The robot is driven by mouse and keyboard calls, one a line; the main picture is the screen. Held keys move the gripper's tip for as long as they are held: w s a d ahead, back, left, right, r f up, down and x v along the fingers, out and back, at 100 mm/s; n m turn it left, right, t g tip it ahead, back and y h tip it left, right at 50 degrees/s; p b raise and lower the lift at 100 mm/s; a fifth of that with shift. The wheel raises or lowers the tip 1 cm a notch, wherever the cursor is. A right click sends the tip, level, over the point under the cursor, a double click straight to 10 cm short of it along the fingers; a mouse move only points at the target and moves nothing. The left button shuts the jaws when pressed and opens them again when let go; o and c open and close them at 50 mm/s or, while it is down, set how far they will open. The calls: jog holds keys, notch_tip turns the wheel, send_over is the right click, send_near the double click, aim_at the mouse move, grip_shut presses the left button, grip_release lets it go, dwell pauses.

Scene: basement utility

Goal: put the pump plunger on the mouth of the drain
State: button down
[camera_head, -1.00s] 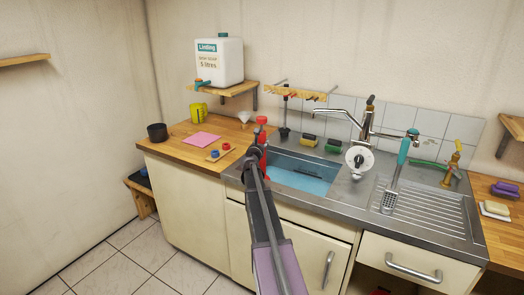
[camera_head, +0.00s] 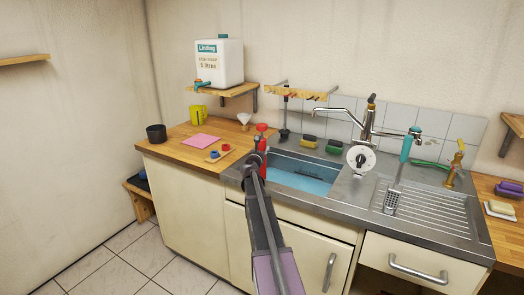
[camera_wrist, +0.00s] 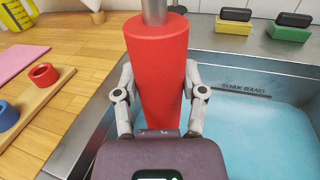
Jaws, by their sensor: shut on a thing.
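My gripper (camera_head: 259,149) is shut on a red cylinder with a grey metal rod on top, which I take to be the pump plunger (camera_head: 262,129). In the wrist view the two fingers of my gripper (camera_wrist: 160,80) clasp the red body of the pump plunger (camera_wrist: 157,50) from both sides. It looks about upright, at the left edge of the sink basin (camera_wrist: 262,62). Its lower end is hidden behind my gripper. The basin holds blue water (camera_head: 305,178). The mouth of the drain is not visible in either view.
A dark cup plunger (camera_head: 285,133) stands behind the basin, near yellow and green sponges (camera_head: 309,140). The tap (camera_head: 367,122) and a white dial (camera_head: 360,158) are right of it. The wooden counter (camera_head: 172,146) at left carries a pot, a pink cloth and small rings.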

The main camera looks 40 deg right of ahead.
jog(key=shift+c, duration=0.8)
grip_release()
jog(key=shift+r, duration=0.1)
jog(key=shift+s+a, duration=0.1)
jog(key=v, duration=1.1)
jog(key=shift+s+a, duration=0.25)
jog(key=shift+a, duration=0.05)
jog(key=shift+a, duration=0.15)
